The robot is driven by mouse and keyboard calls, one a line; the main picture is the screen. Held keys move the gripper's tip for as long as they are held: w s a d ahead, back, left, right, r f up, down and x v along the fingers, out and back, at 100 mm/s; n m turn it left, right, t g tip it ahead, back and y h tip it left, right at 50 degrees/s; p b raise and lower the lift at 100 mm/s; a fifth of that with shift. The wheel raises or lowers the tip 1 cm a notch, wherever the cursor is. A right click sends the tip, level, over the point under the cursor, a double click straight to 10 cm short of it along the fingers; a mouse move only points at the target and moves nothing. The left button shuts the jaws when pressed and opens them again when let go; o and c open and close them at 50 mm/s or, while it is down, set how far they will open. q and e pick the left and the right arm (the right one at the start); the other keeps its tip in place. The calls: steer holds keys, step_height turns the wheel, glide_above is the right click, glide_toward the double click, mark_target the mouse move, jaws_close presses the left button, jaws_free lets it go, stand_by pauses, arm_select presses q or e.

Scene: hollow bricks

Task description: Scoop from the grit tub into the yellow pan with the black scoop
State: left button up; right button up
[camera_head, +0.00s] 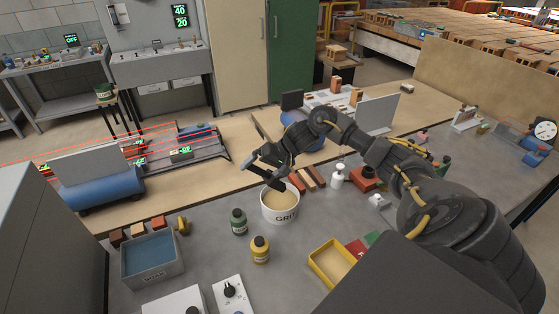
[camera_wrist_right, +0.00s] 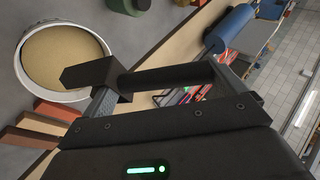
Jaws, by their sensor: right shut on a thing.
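The white grit tub (camera_head: 281,211), labelled GRIT and filled with tan grit, stands on the grey bench in the head view. It also shows at upper left in the right wrist view (camera_wrist_right: 63,57). My right gripper (camera_head: 263,170) is above the tub's back left rim, shut on the black scoop. In the wrist view the scoop's dark handle (camera_wrist_right: 165,78) lies across the fingers, and its blocky head (camera_wrist_right: 88,76) points toward the tub, over its rim in the picture. Whether the scoop holds grit is hidden. The yellow pan (camera_head: 318,268) sits front right of the tub. My left gripper is not in view.
A green bottle (camera_head: 238,222) and a yellow bottle (camera_head: 260,250) stand close to the tub. Bricks (camera_head: 315,177) and a white dispenser bottle (camera_head: 338,177) are behind it. A blue-filled SOAK bin (camera_head: 152,259) is at left. Bare bench lies between tub and pan.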

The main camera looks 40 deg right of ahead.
steer(key=shift+w+a+f+g+h, duration=0.2)
steer(key=shift+a+f+h, duration=0.15)
steer(key=shift+a+h, duration=0.15)
steer(key=shift+w+a+f+g+h, duration=0.1)
steer(key=shift+w+a+f+h, duration=0.05)
steer(key=shift+a+f+h, duration=0.35)
steer(key=shift+a+f+n+h, duration=0.15)
steer(key=shift+a+n+h, duration=0.15)
steer(key=a+f+h, duration=0.1)
steer(key=a+f+g+h, duration=0.1)
steer(key=shift+w+f+h, duration=0.3)
steer(key=shift+w+f, duration=0.05)
